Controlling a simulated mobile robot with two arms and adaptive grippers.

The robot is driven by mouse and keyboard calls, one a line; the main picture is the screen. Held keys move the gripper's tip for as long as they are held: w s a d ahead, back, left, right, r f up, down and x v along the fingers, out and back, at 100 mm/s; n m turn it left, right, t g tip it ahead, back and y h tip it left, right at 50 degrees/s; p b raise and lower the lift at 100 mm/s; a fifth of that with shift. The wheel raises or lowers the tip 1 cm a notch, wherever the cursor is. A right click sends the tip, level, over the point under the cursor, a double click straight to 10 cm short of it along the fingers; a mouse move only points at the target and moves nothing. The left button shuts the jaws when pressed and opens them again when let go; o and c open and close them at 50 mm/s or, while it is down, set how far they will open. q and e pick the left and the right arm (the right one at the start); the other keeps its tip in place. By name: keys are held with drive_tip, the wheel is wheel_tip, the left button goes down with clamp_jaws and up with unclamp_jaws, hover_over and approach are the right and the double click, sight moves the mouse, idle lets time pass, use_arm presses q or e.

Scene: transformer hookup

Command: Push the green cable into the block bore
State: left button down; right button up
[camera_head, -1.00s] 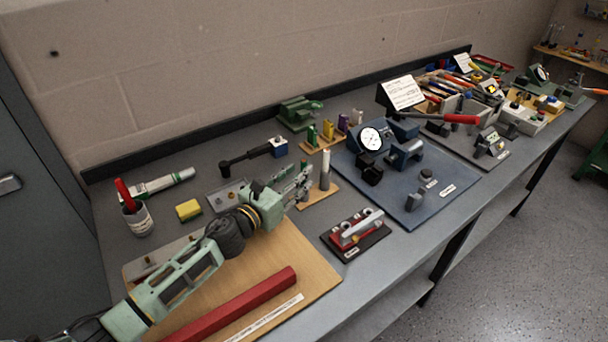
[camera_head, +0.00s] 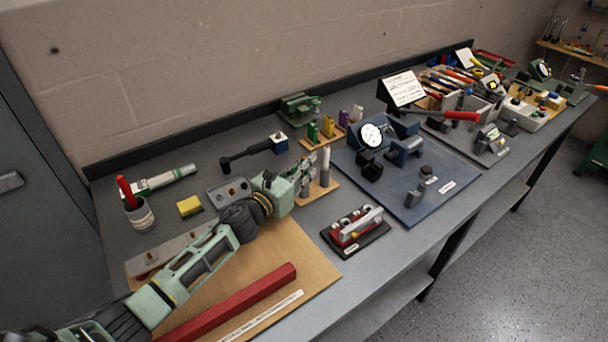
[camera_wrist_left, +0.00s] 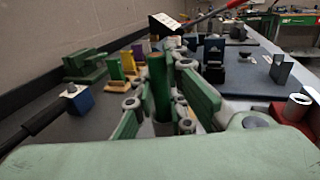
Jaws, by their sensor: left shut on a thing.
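My left gripper (camera_head: 307,180) is over the small wooden stand (camera_head: 323,189) at the middle of the bench. In the left wrist view its fingers (camera_wrist_left: 160,100) are shut on an upright green cylinder, which I take for the green cable (camera_wrist_left: 160,88). A grey cylindrical part (camera_wrist_left: 162,127) shows below the green length. In the head view the gripper mostly hides the cable. A pale upright post (camera_head: 325,165) stands beside the gripper. A red-and-silver block unit (camera_head: 352,226) sits on a dark base in front; I cannot tell whether it has the bore. My right gripper is not in view.
Green, yellow, purple and grey upright pieces stand in a wooden rack (camera_head: 319,145) behind. A blue plate (camera_head: 405,205) with a dial gauge lies to the right. A red bar (camera_head: 235,300) lies on the wooden board in front.

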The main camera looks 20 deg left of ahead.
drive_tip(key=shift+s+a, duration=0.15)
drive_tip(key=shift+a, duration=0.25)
use_arm(q)
drive_tip(key=shift+r, duration=0.35)
wheel_tip(320, 180, up, 8)
drive_tip(key=shift+f+p, duration=0.15)
drive_tip(key=shift+p, duration=0.55)
drive_tip(key=s+d+r+m+g+h+p, duration=0.4)
drive_tip(key=s+d, duration=0.7)
drive_tip(key=d, duration=0.3)
drive_tip(key=m+g+h+p, duration=0.1)
drive_tip(key=m+h, duration=0.1)
drive_tip(key=h, duration=0.1)
drive_tip(key=shift+g+h+p, duration=0.3)
drive_tip(key=shift+h+p, duration=0.1)
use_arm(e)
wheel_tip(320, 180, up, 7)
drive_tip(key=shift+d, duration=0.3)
use_arm(q)
wheel_tip(320, 180, down, 6)
drive_tip(key=b, duration=0.6)
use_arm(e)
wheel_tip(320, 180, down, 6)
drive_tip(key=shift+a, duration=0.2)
use_arm(q)
drive_tip(key=shift+w+a, duration=0.1)
